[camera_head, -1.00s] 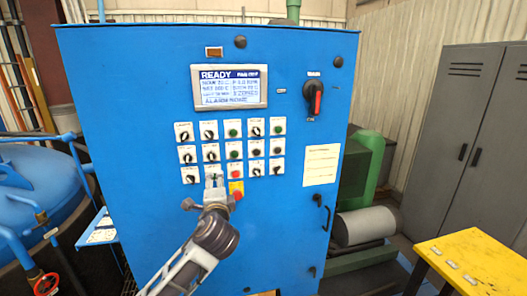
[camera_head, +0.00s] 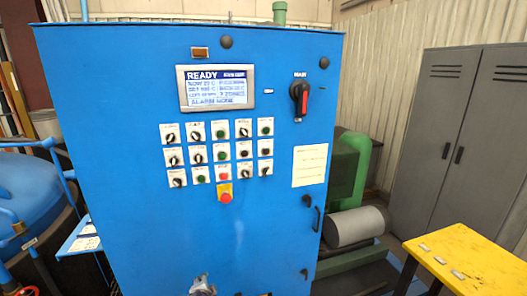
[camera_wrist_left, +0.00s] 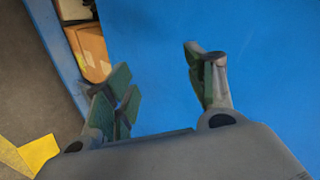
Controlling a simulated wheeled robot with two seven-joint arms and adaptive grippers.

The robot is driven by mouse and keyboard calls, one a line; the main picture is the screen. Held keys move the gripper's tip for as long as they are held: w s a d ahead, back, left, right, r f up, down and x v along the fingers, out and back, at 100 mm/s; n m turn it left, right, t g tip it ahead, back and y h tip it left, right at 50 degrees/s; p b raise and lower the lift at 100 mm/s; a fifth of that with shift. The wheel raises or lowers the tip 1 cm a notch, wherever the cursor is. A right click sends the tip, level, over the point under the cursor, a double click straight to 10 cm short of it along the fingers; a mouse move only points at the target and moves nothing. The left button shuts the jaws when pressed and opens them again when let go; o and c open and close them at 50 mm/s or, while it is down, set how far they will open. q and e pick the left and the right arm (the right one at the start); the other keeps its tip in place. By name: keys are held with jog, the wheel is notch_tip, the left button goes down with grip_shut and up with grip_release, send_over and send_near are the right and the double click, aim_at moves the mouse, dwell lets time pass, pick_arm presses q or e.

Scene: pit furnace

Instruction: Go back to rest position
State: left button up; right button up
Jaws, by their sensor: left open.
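My left gripper (camera_wrist_left: 164,82) is open and empty in the left wrist view, with its green-padded fingers spread apart in front of a plain blue surface. In the head view only a small part of my left gripper (camera_head: 203,286) shows at the bottom edge, low in front of the blue control cabinet (camera_head: 262,235). It is well below the button panel (camera_head: 219,152) and the red emergency button (camera_head: 225,196). The rest of the left arm is out of the head view. My right gripper is not in view.
The cabinet carries a screen (camera_head: 216,88) reading READY and a red-handled main switch (camera_head: 300,96). A blue vessel (camera_head: 30,200) stands at left. A yellow table (camera_head: 470,255) and grey lockers (camera_head: 462,140) stand at right. A cardboard box (camera_wrist_left: 90,50) shows in the wrist view.

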pick_arm(q)
jog(key=s+a+f+n+g+h+b, duration=0.1)
jog(key=s+a+f+n+g, duration=0.1)
jog(key=s+f, duration=1.2)
jog(key=s+a+f+n+g, duration=0.1)
jog(key=s+f+n+g, duration=0.15)
jog(key=s+f, duration=1.1)
jog(key=s+f+n+g, duration=0.1)
jog(key=s+f, duration=0.5)
jog(key=s, duration=0.4)
jog(key=s+f+n+g, duration=0.2)
jog(key=s+f, duration=0.4)
jog(key=s, duration=0.4)
jog(key=s+f+n+g+h+b, duration=0.1)
jog(key=s+f+n, duration=0.1)
jog(key=s+f, duration=0.4)
jog(key=s, duration=0.4)
jog(key=shift+s+a, duration=0.25)
jog(key=shift+a, duration=0.15)
